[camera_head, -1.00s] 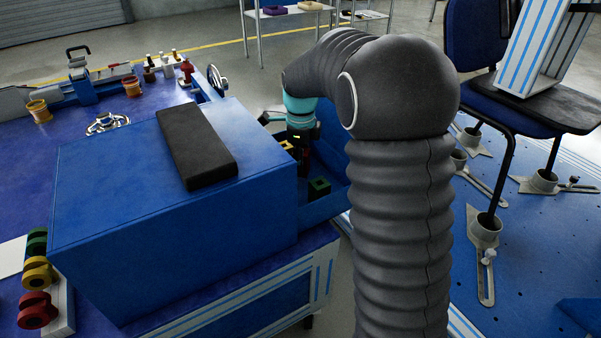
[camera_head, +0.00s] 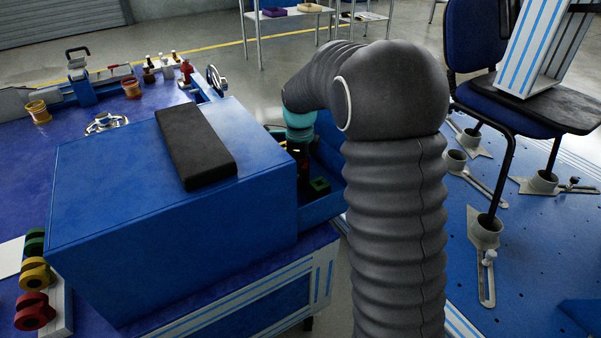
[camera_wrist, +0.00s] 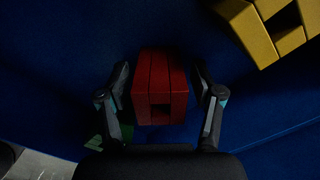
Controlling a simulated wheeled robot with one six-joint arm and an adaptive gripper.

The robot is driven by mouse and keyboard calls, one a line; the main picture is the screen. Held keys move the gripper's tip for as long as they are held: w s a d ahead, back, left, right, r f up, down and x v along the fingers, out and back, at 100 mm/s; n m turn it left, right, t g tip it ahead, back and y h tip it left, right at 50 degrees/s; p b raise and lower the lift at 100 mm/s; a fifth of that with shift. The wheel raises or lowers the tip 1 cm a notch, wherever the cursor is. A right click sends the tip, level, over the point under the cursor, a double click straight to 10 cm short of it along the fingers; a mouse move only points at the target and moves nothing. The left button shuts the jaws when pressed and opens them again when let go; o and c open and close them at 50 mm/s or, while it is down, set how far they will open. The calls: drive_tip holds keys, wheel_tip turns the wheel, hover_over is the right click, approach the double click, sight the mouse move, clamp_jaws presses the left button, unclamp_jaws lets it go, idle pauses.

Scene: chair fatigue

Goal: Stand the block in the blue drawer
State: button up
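The blue drawer (camera_head: 328,203) is pulled out at the right side of the blue cabinet. In the wrist view its dark blue floor (camera_wrist: 60,60) surrounds a red block (camera_wrist: 160,88) with a square notch. My gripper (camera_wrist: 163,72) is open, with one finger on each side of the red block and narrow gaps showing. I cannot tell whether the block lies or stands. A yellow notched block (camera_wrist: 250,32) is at the upper right. A green block (camera_head: 318,187) sits in the drawer's near part. In the head view my arm and the cabinet hide the fingertips and the red block.
A black slab (camera_head: 195,148) lies on the blue cabinet (camera_head: 150,215). A blue chair (camera_head: 500,90) is held on a platform at the right. Cups (camera_head: 131,88) and bottles stand behind.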

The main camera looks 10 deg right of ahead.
wheel_tip(320, 180, up, 11)
drive_tip(key=p, duration=0.2)
drive_tip(key=s+r+n+t, duration=0.1)
drive_tip(key=s+r+n, duration=0.45)
drive_tip(key=s, duration=0.25)
drive_tip(key=s+f+n+t, duration=0.3)
drive_tip(key=s+n+t, duration=0.1)
drive_tip(key=s+n, duration=1.4)
drive_tip(key=s, duration=0.4)
drive_tip(key=shift+s+d+t, duration=0.2)
drive_tip(key=shift+t, duration=0.1)
